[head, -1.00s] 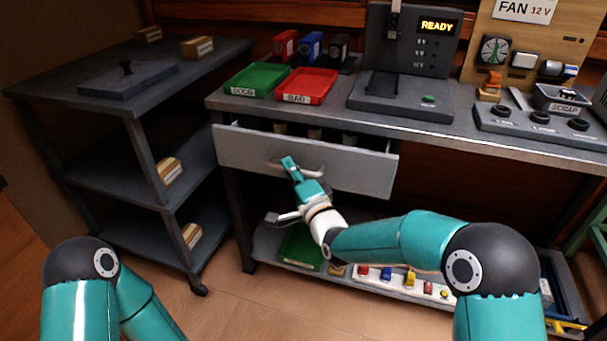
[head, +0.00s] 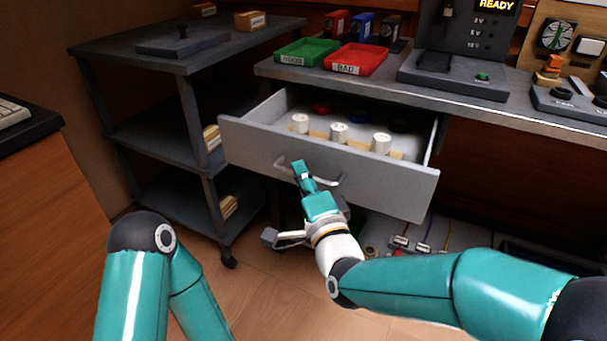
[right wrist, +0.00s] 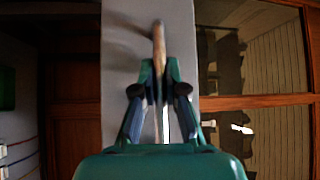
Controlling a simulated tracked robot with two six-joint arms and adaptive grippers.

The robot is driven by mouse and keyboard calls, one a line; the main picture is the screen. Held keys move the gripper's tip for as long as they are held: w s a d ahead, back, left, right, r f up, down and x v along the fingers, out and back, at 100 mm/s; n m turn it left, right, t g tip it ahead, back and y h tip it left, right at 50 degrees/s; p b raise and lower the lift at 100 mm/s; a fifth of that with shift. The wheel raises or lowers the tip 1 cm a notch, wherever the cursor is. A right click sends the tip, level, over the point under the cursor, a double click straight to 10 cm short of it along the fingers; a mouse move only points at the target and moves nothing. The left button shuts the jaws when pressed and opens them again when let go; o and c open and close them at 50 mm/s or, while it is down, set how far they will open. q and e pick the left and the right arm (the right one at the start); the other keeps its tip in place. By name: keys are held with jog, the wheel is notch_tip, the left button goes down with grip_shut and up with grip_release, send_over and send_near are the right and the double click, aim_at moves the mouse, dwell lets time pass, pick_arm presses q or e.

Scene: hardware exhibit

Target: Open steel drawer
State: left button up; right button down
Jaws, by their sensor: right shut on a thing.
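The steel drawer (head: 385,186) under the workbench stands pulled well out in the head view. Inside it are several white cylinders in a row, with red, blue and dark round things behind them. Its curved bar handle (head: 328,182) is on the front face. My right gripper (head: 301,171) is at the left part of the handle, shut on it. In the right wrist view, the fingers (right wrist: 159,80) close around the handle (right wrist: 158,40) against the pale drawer front (right wrist: 120,45). My left arm shows at the lower left of the head view, but its gripper is out of view.
The workbench (head: 400,88) carries a green tray (head: 307,50), a red tray (head: 356,62) and a dark test unit (head: 452,82). A grey shelf cart (head: 130,60) stands to the left. A brown cabinet (head: 45,200) is at the far left.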

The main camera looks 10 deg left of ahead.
jog(key=shift+f, duration=0.3)
jog(key=c, duration=1.4)
grip_release()
jog(key=shift+o, duration=1)
jog(key=shift+r, duration=0.15)
jog(key=shift+d, duration=0.1)
jog(key=v, duration=1.2)
